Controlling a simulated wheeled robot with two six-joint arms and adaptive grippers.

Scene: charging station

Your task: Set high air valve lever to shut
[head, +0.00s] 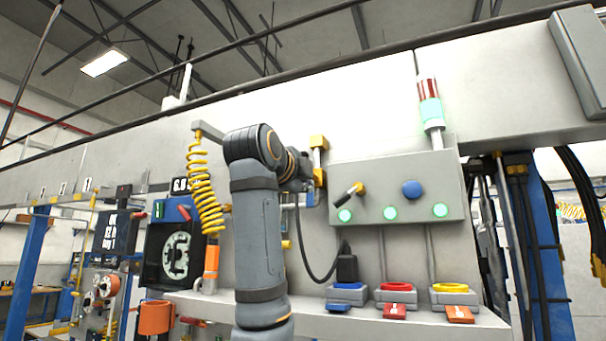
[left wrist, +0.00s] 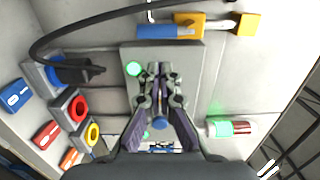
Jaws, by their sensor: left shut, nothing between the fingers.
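On the wall left of the grey control box is a pipe with yellow fittings (head: 318,142), and it also shows at the top of the left wrist view (left wrist: 247,23). A blue handle (left wrist: 165,31) at its lower yellow fitting looks like the valve lever; it lies roughly in line with the pipe. In the head view my left arm partly covers this spot. My left gripper (left wrist: 157,70) is shut and empty, in front of the grey box and apart from the blue handle. The fingers hide part of the box face. My right gripper is not in view.
Below, a shelf (head: 400,321) holds coloured ring sockets and a black plug (head: 347,266) with cable. A yellow coiled hose (head: 205,190) hangs left.

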